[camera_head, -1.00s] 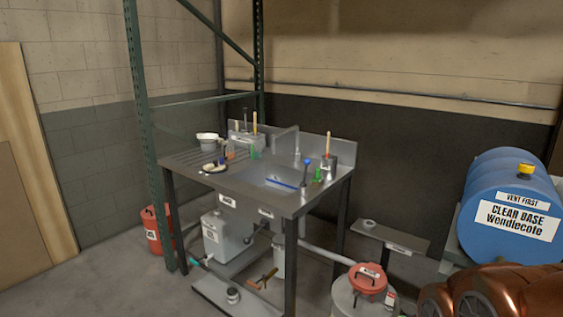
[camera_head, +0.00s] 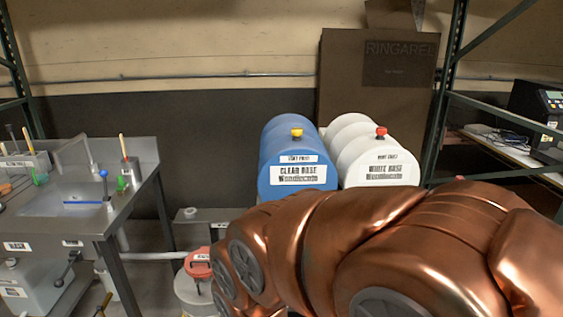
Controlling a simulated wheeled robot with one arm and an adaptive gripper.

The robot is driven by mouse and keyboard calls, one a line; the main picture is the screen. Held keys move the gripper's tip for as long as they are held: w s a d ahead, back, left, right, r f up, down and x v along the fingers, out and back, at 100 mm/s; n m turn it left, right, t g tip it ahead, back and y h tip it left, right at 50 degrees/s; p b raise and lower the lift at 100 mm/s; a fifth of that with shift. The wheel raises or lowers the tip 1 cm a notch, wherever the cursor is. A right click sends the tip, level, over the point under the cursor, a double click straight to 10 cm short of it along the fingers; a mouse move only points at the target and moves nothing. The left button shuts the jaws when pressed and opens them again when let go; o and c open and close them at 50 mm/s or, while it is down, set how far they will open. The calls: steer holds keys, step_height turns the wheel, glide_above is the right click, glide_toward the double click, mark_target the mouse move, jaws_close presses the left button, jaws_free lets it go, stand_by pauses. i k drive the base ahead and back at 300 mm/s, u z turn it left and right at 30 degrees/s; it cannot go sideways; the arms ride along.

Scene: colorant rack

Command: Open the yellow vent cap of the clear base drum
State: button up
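The clear base drum (camera_head: 283,150) is blue and lies on its side near the middle of the view, with a white "CLEAR BASE Wondlecote" label on its front. Its yellow vent cap (camera_head: 296,132) sits on top near the front end, above a small white strip label. My copper-coloured arm fills the lower right and hides what is below the drum. My gripper is not in view.
A white drum (camera_head: 378,160) with a red cap (camera_head: 381,131) lies right beside the blue one. A steel sink bench (camera_head: 135,165) stands at left. A waste can with a red lid (camera_head: 198,262) stands before the drums. Green rack posts rise at right.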

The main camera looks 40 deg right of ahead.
mark_target(297, 132)
steer(key=k, duration=0.45)
steer(key=z, duration=0.95)
steer(key=i, duration=1.1)
